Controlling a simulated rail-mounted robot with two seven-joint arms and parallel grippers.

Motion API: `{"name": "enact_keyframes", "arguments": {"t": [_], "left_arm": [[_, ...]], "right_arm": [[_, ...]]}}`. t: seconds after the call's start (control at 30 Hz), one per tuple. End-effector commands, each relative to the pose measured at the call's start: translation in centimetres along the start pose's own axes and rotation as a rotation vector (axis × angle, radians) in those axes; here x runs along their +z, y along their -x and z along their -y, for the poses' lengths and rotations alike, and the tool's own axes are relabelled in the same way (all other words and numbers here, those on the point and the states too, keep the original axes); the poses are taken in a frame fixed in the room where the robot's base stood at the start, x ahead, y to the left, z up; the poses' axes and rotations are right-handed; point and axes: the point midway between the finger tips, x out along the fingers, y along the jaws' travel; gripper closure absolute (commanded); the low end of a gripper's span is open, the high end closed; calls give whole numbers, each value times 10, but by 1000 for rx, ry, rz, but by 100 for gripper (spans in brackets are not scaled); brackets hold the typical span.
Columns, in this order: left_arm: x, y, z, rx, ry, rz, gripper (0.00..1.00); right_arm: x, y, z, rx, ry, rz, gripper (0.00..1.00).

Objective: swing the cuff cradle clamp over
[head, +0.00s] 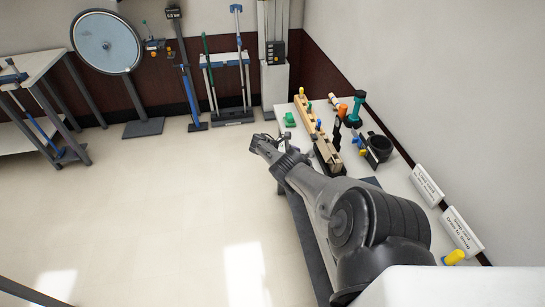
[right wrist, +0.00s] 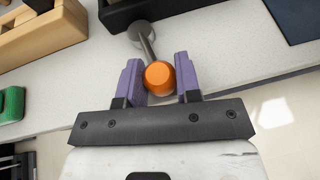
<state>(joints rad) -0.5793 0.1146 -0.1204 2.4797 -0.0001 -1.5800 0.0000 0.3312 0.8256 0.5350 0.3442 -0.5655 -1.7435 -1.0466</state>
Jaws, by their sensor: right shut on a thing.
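An orange knob (right wrist: 159,77) sits on the end of a short metal lever (right wrist: 147,45) in the right wrist view. The lever runs to a round grey pivot (right wrist: 142,30) on the bench top, beside a black block. I take this lever to be the clamp. My right gripper (right wrist: 160,82) has its two purple fingers shut on the orange knob, one on each side, near the bench's front edge. In the head view my right gripper (head: 264,145) is at the left edge of the bench; the knob cannot be made out there. My left gripper is not in view.
The bench (head: 395,182) runs along the right wall. The floor left of the bench is clear.

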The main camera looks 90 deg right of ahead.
Motion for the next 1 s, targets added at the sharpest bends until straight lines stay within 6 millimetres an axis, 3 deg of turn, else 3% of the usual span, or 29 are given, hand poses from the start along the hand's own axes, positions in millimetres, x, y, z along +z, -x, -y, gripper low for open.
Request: {"name": "enact_keyframes", "arguments": {"t": [0.37, 0.4, 0.6, 0.67, 1.0], "left_arm": [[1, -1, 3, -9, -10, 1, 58], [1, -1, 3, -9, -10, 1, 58], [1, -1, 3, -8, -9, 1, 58], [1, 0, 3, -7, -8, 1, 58], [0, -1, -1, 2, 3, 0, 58]], "right_arm": [[-2, -2, 0, -2, 0, -5, 100], [-2, -2, 0, -2, 0, -5, 66], [-1, -1, 0, -3, 0, -3, 47], [-1, -1, 0, -3, -1, -3, 43], [-1, 7, 0, -2, -1, -4, 43]]}}
